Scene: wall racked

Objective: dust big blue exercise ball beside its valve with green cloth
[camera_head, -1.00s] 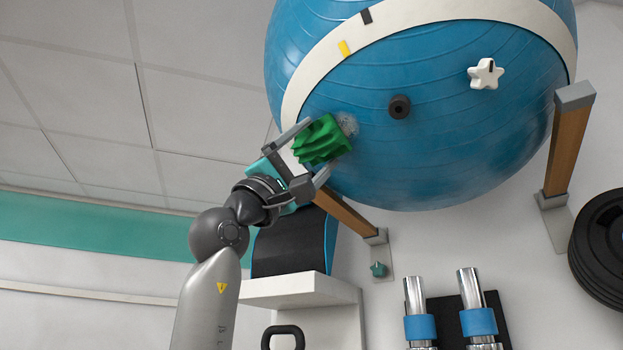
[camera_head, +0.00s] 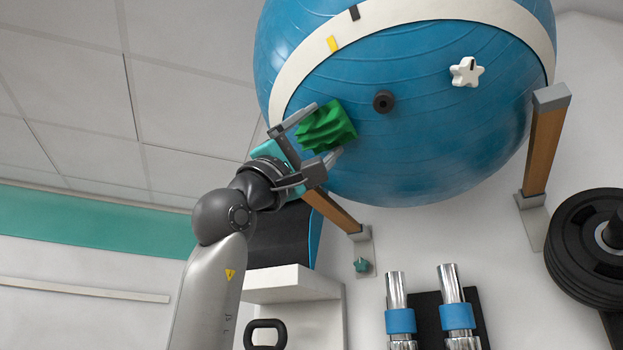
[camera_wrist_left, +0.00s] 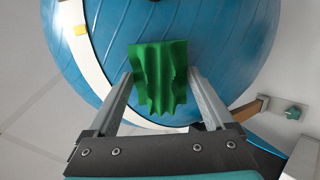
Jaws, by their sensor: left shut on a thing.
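The big blue exercise ball (camera_head: 440,130) fills the upper middle of the head view, with a white band around it. Its dark round valve (camera_head: 384,102) faces me. My left gripper (camera_head: 328,128) is shut on the crumpled green cloth (camera_head: 326,127). The cloth lies at the ball's surface, left of and slightly below the valve; exact contact is hard to tell. In the left wrist view the cloth (camera_wrist_left: 160,78) sits between both fingers, with the ball (camera_wrist_left: 225,40) behind it. No grey dust patch shows; the cloth covers that spot. My right gripper is out of view.
A white star-shaped piece (camera_head: 467,72) sits on the ball right of the valve. Wooden brackets (camera_head: 541,150) hold the ball at the wall.

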